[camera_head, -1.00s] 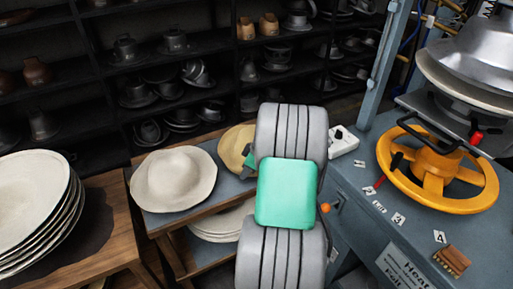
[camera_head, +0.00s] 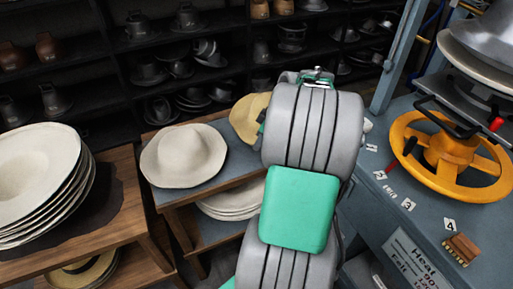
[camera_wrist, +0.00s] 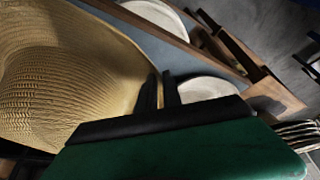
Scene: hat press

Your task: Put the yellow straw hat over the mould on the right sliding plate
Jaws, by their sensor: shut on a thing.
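The yellow straw hat (camera_head: 248,120) lies at the back of the blue-topped table in the head view, partly hidden behind my arm. In the wrist view the straw hat (camera_wrist: 70,75) fills the left side, with its woven crown and brim close to the camera. The two dark fingers of my gripper (camera_wrist: 158,88) are closed together at the hat's brim edge. In the head view my arm hides the fingers. At the right edge a shiny metal mould (camera_head: 492,40) sits above a pale brim and a dark plate with a handle. Which sliding plate this is, I cannot tell.
A cream hat (camera_head: 183,155) lies left of the straw hat, with pale brims (camera_head: 232,208) on the shelf below. A stack of pale hats (camera_head: 40,180) stands at left. A yellow handwheel (camera_head: 460,155) and brush (camera_head: 461,248) are on the blue machine at right.

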